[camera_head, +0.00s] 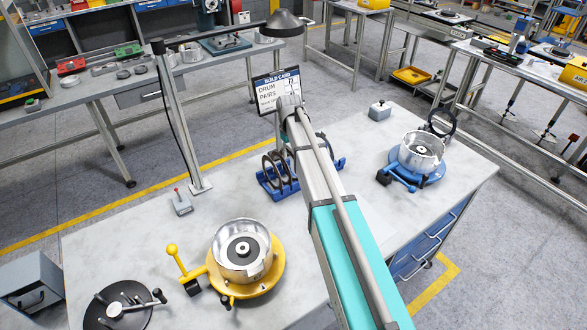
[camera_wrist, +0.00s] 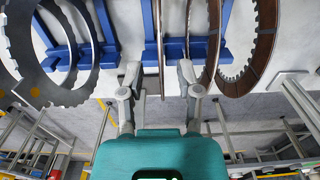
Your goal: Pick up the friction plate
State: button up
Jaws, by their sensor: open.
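Brown toothed friction plates (camera_wrist: 267,42) stand upright in the blue rack (camera_wrist: 205,47) on the right of the wrist view. Grey steel plates (camera_wrist: 70,97) stand in it on the left. A thin plate (camera_wrist: 160,35) stands edge-on in the middle; I cannot tell its kind. My gripper (camera_wrist: 159,72) is open, with a finger on each side of this edge-on plate, and I see no grip on it. In the head view the rack (camera_head: 266,186) is partly hidden behind my arm, with dark rings (camera_head: 270,170) showing; my gripper is hidden there.
A yellow fixture (camera_head: 278,272) with a silver drum (camera_head: 241,250) stands at the front, and a blue fixture (camera_head: 430,176) with another drum (camera_head: 421,150) at the right. A lamp post (camera_head: 178,115) and a build card (camera_head: 278,90) stand near the far edge. Some tabletop between is clear.

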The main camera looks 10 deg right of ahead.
jog(key=shift+f, duration=0.2)
dwell(0.5)
grip_shut()
